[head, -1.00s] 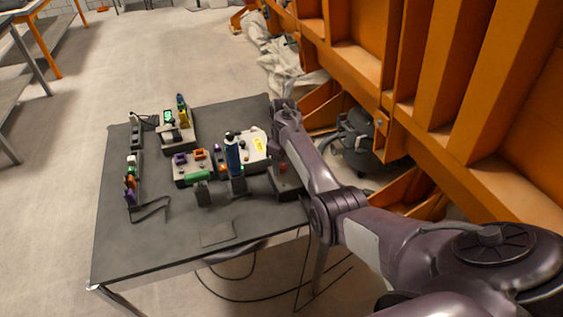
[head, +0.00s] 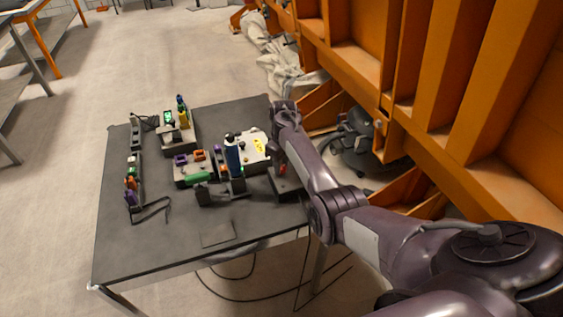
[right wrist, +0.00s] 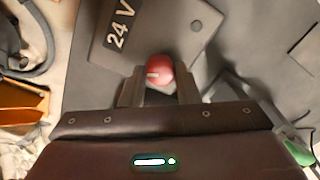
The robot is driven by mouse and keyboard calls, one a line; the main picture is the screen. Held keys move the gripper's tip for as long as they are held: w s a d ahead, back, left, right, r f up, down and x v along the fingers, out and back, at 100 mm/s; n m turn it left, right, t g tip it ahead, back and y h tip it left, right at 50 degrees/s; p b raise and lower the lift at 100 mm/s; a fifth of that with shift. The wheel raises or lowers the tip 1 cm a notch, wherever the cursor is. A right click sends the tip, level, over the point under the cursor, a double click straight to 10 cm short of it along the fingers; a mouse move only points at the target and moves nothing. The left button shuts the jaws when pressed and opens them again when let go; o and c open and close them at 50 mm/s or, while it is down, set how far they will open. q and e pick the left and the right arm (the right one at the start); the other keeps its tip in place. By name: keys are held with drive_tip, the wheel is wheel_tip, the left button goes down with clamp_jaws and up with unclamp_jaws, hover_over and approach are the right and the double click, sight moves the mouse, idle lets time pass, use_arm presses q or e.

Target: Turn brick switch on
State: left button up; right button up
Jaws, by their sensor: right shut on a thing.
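The switch is a dark grey box (right wrist: 190,20) marked "24 V" with a round red knob (right wrist: 160,68) that has a pale mark on it. In the right wrist view, my right gripper (right wrist: 158,88) has one finger on each side of the knob and is shut on it. In the head view, the box (head: 287,187) sits near the right edge of the table, with a bit of the red knob (head: 283,169) showing. My right arm partly covers it there. My left gripper is not in view.
The dark table (head: 160,240) holds a blue bottle (head: 233,155), a pale board with a yellow label (head: 258,146), a green-handled tool (head: 198,179) and several small coloured parts. Orange steel framing (head: 350,55) stands close on the right. The table's front is mostly clear.

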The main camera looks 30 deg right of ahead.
sight(283, 166)
drive_tip(key=shift+r+m+p, duration=0.15)
drive_tip(key=shift+m+p, duration=0.65)
drive_tip(key=shift+m, duration=0.4)
drive_tip(key=m+p, duration=0.1)
drive_tip(key=m, duration=0.1)
drive_tip(key=shift+m, duration=0.4)
drive_tip(key=m+p, duration=0.1)
drive_tip(key=m, duration=0.4)
drive_tip(key=shift+d+t+p, duration=0.1)
drive_tip(key=shift+t+p, duration=0.2)
drive_tip(key=shift+p, duration=0.05)
drive_tip(key=shift+m, duration=0.4)
drive_tip(key=o, duration=1)
drive_tip(key=shift+c, duration=0.2)
drive_tip(key=shift+s+d+r, duration=0.1)
drive_tip(key=shift+r, duration=1.8)
drive_tip(key=shift+s+d+r, duration=0.1)
drive_tip(key=shift+r, duration=1.75)
